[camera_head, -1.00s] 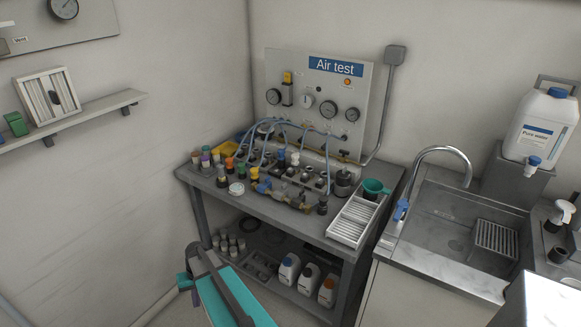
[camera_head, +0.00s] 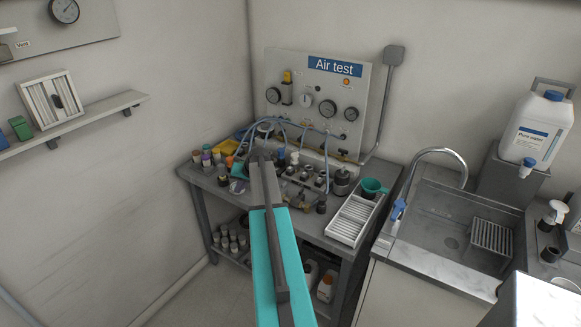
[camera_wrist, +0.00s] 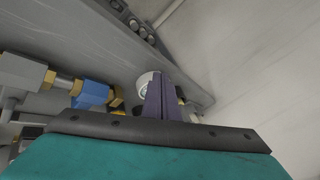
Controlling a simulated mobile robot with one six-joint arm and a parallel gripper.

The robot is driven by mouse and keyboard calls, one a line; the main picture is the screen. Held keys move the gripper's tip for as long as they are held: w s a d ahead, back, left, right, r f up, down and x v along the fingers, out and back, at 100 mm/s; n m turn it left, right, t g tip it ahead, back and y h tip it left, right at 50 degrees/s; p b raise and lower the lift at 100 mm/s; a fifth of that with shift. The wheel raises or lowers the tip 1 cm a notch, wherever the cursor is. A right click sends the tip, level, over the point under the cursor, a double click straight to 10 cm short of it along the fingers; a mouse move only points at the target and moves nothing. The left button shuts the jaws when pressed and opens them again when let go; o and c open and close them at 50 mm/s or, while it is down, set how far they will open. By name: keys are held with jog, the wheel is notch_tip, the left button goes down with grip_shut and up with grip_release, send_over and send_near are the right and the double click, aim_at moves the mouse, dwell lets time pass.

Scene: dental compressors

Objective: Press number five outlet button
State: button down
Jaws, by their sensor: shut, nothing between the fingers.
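A valve manifold (camera_head: 303,181) with several outlets, knobs and blue hoses stands on the grey workbench, below the "Air test" panel. No number or button marked five can be read. My gripper (camera_head: 261,158) is shut and empty. In the head view it reaches up over the bench and covers the left part of the manifold. In the wrist view the closed fingers (camera_wrist: 163,98) are in front of a white round part (camera_wrist: 145,80), partly hidden behind them. A blue fitting (camera_wrist: 91,93) with brass ends is to their left. I cannot tell whether the fingers touch anything.
The "Air test" panel (camera_head: 325,90) with gauges stands at the back of the bench. Small coloured bottles (camera_head: 207,158) crowd the bench's left side. A white rack (camera_head: 352,221) and a green cup (camera_head: 372,187) are on the right. A sink (camera_head: 450,225) adjoins.

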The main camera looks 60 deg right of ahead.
jog(key=s+d+r+m+t+h, duration=0.1)
jog(key=s+d+r, duration=0.1)
jog(key=d+r, duration=0.35)
jog(key=s+d+r+m+h, duration=0.1)
jog(key=s+d+r, duration=0.15)
jog(key=d, duration=0.55)
notch_tip(320, 180, up, 5)
jog(key=m+h, duration=0.1)
send_over(290, 169)
jog(key=shift+s+d+r+t+p, duration=0.1)
jog(key=shift+s+d+t+p, duration=0.1)
jog(key=shift+s+t+p, duration=0.15)
jog(key=shift+f, duration=0.25)
jog(key=shift+f+b, duration=0.7)
jog(key=shift+f, duration=1.7)
jog(key=shift+f+b, duration=1)
jog(key=shift+f, duration=0.85)
